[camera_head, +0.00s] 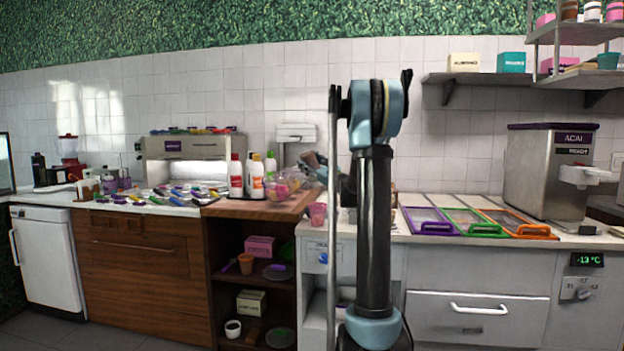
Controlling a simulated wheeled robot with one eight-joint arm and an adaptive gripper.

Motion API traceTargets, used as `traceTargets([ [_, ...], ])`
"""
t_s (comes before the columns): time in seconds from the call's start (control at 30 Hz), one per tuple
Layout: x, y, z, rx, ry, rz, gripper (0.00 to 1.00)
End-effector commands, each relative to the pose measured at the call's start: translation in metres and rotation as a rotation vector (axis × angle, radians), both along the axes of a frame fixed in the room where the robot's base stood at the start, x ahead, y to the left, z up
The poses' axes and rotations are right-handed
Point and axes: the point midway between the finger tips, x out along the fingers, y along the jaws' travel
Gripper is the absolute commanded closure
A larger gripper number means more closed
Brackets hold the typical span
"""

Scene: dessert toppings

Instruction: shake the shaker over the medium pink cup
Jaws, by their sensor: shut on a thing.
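A pink cup (317,214) stands on the counter just left of my upright arm, right of the wooden counter section. My gripper (316,170) shows small and dark above and slightly left of this cup, partly hidden by my own arm. It is shut on a small dark greyish thing (308,160), which I take to be the shaker; its outline and tilt are hard to make out. The shaker is apart from the cup, above it. Whether anything falls from it is too small to tell.
A clear bowl (282,190) with colourful contents is close left of the gripper. White and red bottles (236,176) stand further left. Lidded trays with purple (428,228), green and orange frames lie right of my arm, before the açaí machine (548,170). A shelf (480,78) hangs above.

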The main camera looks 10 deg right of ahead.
Motion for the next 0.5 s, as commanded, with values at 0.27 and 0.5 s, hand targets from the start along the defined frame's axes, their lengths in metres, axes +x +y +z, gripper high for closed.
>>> traceTargets([
  [0.27,0.0,0.0,0.016,0.0,0.0,0.0,0.79],
  [0.5,-0.001,0.0,0.029,0.0,0.0,0.0,0.79],
])
